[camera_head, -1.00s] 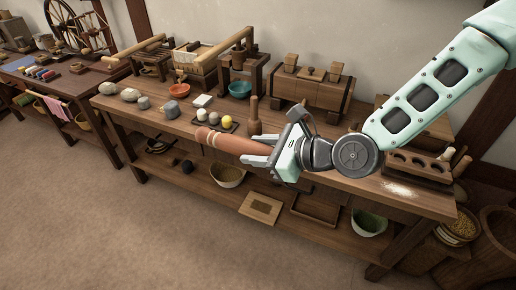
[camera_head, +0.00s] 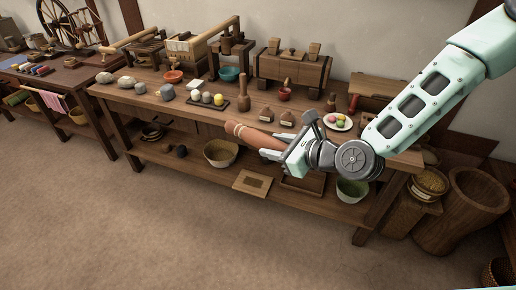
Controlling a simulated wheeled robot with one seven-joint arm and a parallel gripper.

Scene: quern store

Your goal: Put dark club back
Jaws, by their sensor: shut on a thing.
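My gripper (camera_head: 276,152) is shut on a reddish-brown wooden club (camera_head: 250,135), near the club's right end. The club lies roughly level in the jaws and points left, its banded, rounded end free. In the picture it overlaps the front edge of the long wooden workbench (camera_head: 150,101); it looks held in front of or above that edge. The gripped end is hidden by my gripper. No holed rack shows now; my arm covers the right part of the bench.
Several stones (camera_head: 126,83) lie along the bench's left. The lower shelf holds a basket (camera_head: 220,152) and a green bowl (camera_head: 352,190). The floor in front is clear.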

